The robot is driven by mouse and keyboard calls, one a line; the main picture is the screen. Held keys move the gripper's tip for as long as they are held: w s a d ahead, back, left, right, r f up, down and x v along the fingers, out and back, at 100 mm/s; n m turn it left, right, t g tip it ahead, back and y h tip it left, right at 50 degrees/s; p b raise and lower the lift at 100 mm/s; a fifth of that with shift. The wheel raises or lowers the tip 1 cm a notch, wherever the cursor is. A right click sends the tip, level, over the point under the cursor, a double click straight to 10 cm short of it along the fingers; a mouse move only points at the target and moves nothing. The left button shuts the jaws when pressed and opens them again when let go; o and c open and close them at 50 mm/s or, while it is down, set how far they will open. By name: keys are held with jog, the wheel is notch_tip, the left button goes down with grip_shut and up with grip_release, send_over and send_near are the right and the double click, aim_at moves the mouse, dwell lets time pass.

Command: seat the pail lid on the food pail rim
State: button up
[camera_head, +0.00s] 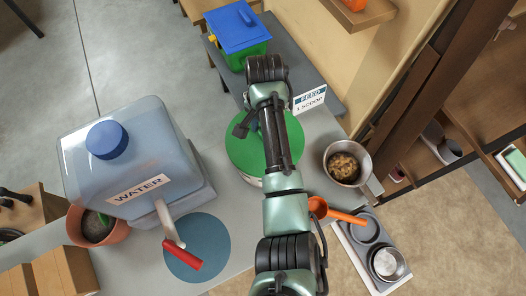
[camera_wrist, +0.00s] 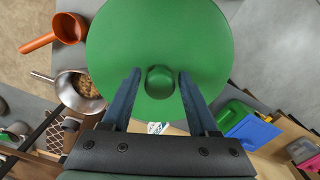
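The round green pail lid (camera_head: 238,152) lies over the food pail in the head view, partly hidden by my arm. A small pale strip of the pail (camera_head: 250,181) shows below the lid's near edge. I cannot tell whether the lid is fully seated on the rim. In the wrist view the lid (camera_wrist: 160,30) fills the upper middle, with its green knob (camera_wrist: 160,82) at the centre. My gripper (camera_wrist: 159,78) is open, one finger on each side of the knob, with gaps between the knob and both fingers.
A large water jug (camera_head: 140,155) with a red-handled tap stands left of the pail. A steel pan of kibble (camera_head: 345,163) and an orange scoop (camera_head: 335,211) are at the right. A green bin with a blue lid (camera_head: 240,30) and a feed sign (camera_head: 309,99) stand behind.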

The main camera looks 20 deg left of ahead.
jog(key=shift+o, duration=0.7)
notch_tip(320, 180, up, 13)
jog(key=p, duration=0.3)
dwell(0.6)
